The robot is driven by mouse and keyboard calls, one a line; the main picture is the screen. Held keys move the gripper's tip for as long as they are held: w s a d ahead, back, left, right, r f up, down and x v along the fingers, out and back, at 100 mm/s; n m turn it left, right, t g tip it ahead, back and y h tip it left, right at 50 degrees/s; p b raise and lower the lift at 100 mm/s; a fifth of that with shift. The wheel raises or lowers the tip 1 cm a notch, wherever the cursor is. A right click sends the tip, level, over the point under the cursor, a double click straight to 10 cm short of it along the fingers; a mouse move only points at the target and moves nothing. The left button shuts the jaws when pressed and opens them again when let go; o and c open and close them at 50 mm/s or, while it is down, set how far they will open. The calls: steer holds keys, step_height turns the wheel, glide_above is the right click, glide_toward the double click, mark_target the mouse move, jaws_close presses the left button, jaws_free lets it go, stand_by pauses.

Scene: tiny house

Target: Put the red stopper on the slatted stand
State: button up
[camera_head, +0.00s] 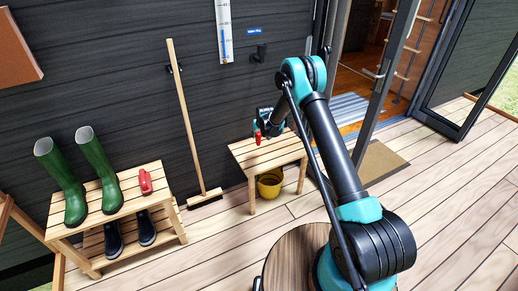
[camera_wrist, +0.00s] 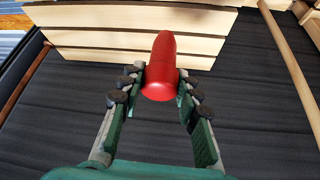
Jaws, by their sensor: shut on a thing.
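My gripper (camera_head: 262,130) is shut on the red stopper (camera_head: 257,138), at the small slatted wooden stand (camera_head: 280,155) by the dark wall. In the wrist view the red stopper (camera_wrist: 161,68) sits between the two fingertips (camera_wrist: 161,84), its rounded end pointing away from the palm. The pale slats of the stand (camera_wrist: 95,40) show behind it. I cannot tell whether the stopper touches the slats. Most of the stand's top is bare.
A two-tier slatted rack (camera_head: 128,202) at left holds green boots (camera_head: 97,168), another red object (camera_head: 145,182) and dark shoes (camera_head: 146,228). A broom (camera_head: 187,120) leans between rack and stand. A yellow bucket (camera_head: 269,185) is under the stand. An open doorway is right.

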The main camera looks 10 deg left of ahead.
step_height(320, 180, down, 10)
steer(key=shift+r, duration=0.25)
steer(key=shift+f, duration=0.1)
steer(key=o, duration=1)
steer(key=shift+o, duration=0.2)
